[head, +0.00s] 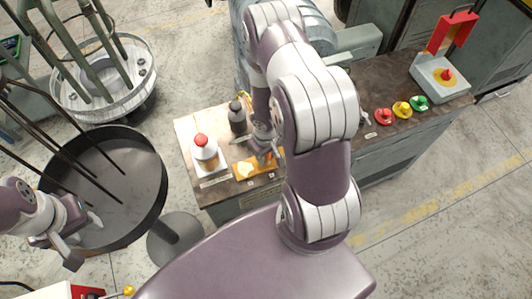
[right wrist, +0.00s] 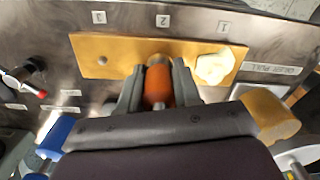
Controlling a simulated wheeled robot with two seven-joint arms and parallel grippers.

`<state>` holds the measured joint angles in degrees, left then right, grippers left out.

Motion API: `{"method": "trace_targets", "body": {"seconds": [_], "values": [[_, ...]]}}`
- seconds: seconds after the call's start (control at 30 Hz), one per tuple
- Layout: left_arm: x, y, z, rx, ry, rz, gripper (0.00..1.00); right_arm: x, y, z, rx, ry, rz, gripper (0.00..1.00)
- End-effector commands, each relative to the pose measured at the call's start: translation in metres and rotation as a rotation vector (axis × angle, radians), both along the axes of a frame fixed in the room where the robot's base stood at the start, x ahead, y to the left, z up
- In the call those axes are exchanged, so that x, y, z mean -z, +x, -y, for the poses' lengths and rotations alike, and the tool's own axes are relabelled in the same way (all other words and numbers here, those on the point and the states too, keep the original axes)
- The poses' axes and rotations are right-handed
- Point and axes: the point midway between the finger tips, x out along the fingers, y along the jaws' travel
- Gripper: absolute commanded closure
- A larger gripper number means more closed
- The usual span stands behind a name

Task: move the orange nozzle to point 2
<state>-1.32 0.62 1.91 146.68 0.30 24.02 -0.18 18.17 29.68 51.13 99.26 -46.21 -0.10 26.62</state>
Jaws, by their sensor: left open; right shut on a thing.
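The orange nozzle (right wrist: 158,86) is between the fingers of my right gripper (right wrist: 157,90), which is shut on it. In the right wrist view the nozzle is in line with the label 2 (right wrist: 163,20), over the lower edge of a yellow-orange plate (right wrist: 120,48). I cannot tell whether it is seated in the plate. The plate also shows in the head view (head: 243,172), under my right gripper (head: 265,155). A pale yellow piece (right wrist: 213,67) sits on the plate near label 1. My left gripper (head: 75,228) is open, far left.
Red, yellow and green buttons (head: 402,108) are at the right. A round dark tray (head: 135,165) stands left of the bench.

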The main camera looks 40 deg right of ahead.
Motion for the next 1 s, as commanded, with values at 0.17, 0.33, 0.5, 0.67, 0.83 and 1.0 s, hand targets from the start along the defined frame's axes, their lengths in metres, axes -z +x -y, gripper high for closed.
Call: {"method": "trace_targets", "body": {"seconds": [0.17,0.33,0.5,0.67,0.83,1.0], "values": [[0.003,0.0,0.0,0.0,0.0,0.0,0.57,0.003,0.0,0.0,0.0,0.0,0.0,1.0],[0.002,0.0,0.0,0.0,0.0,0.0,0.57,0.002,0.0,0.0,0.0,0.0,0.0,0.38],[0.002,0.0,0.0,0.0,0.0,0.0,0.57,0.002,0.0,0.0,0.0,0.0,0.0,0.38],[-0.002,0.0,0.0,0.0,0.0,0.0,0.57,-0.006,0.0,0.0,0.0,0.0,-0.001,0.38],[-0.019,0.0,0.0,0.0,0.0,0.0,0.57,-0.045,0.0,0.0,0.0,0.0,0.0,0.38],[-0.045,0.0,0.0,0.0,0.0,0.0,0.57,-0.092,0.0,0.0,0.001,0.0,0.0,0.38]]}}
